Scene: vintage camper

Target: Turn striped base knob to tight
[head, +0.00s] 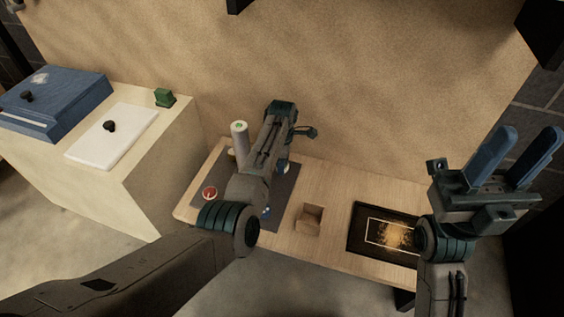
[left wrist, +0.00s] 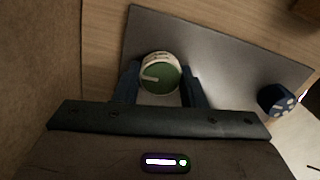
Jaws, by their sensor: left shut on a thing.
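My left gripper (left wrist: 160,88) is shut on a round knob (left wrist: 161,74) with a green top, a white pointer line and a pale rim with dark marks. The fingers sit on either side of it, above a dark grey mat (left wrist: 210,45). Whether its base is striped is not clear. A blue knob with pale spots (left wrist: 277,100) is to the right in the left wrist view. My right gripper (head: 528,142) is open and empty, raised at the right.
On the wooden table (head: 325,180) are a pale cylinder with a green top (head: 239,134), a red knob (head: 209,193), a small brown box (head: 308,218) and a dark framed panel (head: 365,232). A counter at left bears a blue case (head: 60,105) and a white board (head: 112,135).

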